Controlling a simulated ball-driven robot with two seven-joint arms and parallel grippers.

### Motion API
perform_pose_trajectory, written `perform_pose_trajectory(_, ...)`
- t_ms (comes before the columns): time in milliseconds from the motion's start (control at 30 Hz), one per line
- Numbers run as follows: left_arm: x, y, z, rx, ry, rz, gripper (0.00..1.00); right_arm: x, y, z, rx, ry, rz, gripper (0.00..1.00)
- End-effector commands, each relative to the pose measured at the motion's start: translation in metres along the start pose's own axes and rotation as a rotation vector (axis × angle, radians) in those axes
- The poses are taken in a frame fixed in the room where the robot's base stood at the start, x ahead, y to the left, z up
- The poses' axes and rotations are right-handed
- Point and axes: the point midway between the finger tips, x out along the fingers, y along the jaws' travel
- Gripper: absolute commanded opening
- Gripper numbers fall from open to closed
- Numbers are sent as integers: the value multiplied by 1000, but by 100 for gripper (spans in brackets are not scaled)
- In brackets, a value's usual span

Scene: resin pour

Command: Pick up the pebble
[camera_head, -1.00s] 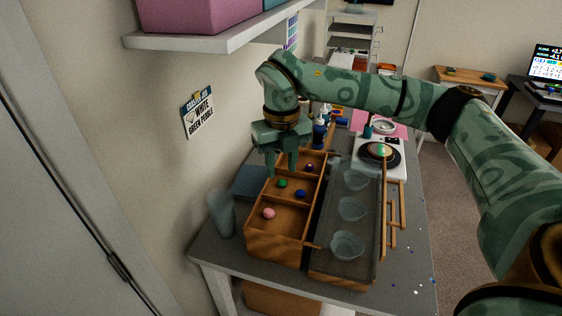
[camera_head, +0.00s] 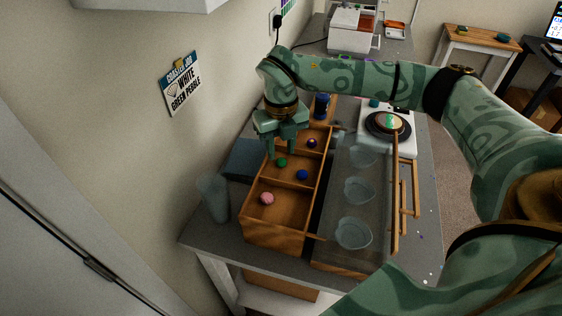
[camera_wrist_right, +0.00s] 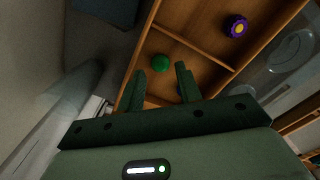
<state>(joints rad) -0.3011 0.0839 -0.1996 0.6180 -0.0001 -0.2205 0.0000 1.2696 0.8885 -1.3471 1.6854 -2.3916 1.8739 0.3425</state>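A round green pebble (camera_head: 282,162) lies in the middle compartment of the wooden box (camera_head: 277,240). My right gripper (camera_head: 281,153) is open and empty, pointing down just above and behind it. In the right wrist view the green pebble (camera_wrist_right: 161,63) shows between and beyond the two open fingertips (camera_wrist_right: 161,74). I see no contact. A blue ball (camera_head: 302,175) shares that compartment and is mostly hidden by a finger in the wrist view. A pink ball (camera_head: 267,198) lies in the near compartment. A purple ball with a yellow patch (camera_head: 311,143) lies in the far one. My left gripper is not in view.
A tray with clear heart-shaped and round moulds (camera_head: 353,233) stands right of the box. A clear cup (camera_head: 214,197) stands to the left. A wall sign (camera_head: 181,84) reads "white green pebble". A white burner with a pan (camera_head: 388,123) is behind.

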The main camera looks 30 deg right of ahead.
Motion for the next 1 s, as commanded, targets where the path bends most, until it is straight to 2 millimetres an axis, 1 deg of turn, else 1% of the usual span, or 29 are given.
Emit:
perform_pose_trajectory(33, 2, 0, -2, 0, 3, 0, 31, 10, -1, -2, 1, 5, -1, 35)
perform_pose_trajectory(133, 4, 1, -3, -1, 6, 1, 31, 23, -1, -1, 2, 3, 0, 35)
perform_pose_trajectory(233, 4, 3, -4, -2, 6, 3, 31, 28, -1, -1, 2, 2, 0, 35)
perform_pose_trajectory(400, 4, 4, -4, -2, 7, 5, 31, 28, -1, -1, 1, 1, 0, 35)
perform_pose_trajectory(433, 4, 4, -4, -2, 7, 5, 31, 28, -1, -1, 1, 1, 0, 32)
perform_pose_trajectory(533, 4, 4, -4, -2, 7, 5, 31, 28, -1, -1, 1, 1, 0, 4)
perform_pose_trajectory(567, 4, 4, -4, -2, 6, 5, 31, 28, -1, -1, 1, 1, 0, 2)
perform_pose_trajectory(867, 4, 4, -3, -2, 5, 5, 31, 26, 0, -1, 1, 0, 0, 2)
perform_pose_trajectory(1000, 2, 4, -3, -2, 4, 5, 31, 16, 0, 0, 1, -2, 1, 2)
